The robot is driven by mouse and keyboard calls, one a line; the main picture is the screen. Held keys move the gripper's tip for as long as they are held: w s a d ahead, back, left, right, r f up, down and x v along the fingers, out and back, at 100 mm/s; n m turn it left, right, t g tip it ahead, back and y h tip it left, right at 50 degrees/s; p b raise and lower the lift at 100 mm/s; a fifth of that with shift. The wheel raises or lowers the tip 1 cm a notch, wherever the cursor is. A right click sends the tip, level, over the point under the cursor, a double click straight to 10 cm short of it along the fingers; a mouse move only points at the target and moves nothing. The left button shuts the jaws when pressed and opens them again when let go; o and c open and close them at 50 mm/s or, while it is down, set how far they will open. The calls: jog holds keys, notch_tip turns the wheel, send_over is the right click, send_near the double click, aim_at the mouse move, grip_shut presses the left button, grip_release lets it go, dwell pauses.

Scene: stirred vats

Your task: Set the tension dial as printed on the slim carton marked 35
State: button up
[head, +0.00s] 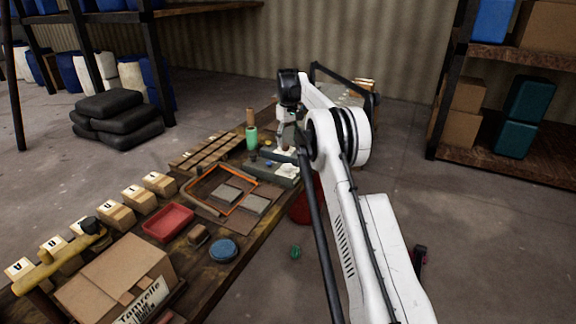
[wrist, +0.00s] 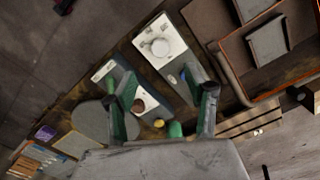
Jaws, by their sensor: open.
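In the wrist view a pale round dial (wrist: 159,47) sits on a white plate of a grey control box (wrist: 182,72). A second box with a white plate (wrist: 104,70) stands beside it. I cannot read which one is the tension dial. My gripper (wrist: 166,98) is open and empty above these boxes, its two fingers apart. In the head view my gripper (head: 284,148) hangs over the far end of the bench by the control boxes. Several small cartons with white labels, among them a near one (head: 20,272), line the left edge; I cannot make out a 35.
The bench (head: 205,282) also holds an orange-rimmed tray (head: 185,193), a red tray (head: 168,222), a blue round item (head: 223,250), a large carton (head: 112,272) and a green cylinder (head: 251,138). Shelves stand behind.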

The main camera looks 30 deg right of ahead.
aim_at(288, 165)
notch_tip(288, 165, down, 12)
jog(key=shift+r, duration=0.1)
dwell(0.5)
jog(key=c, duration=1.1)
jog(key=shift+b, duration=0.3)
jog(key=shift+c, duration=0.2)
jog(key=shift+m, duration=0.3)
jog(key=m+b, duration=0.1)
jog(key=m, duration=0.3)
jog(key=shift+b, duration=0.4)
jog(key=m+b, duration=0.1)
jog(key=m, duration=0.4)
jog(key=shift+a, duration=0.1)
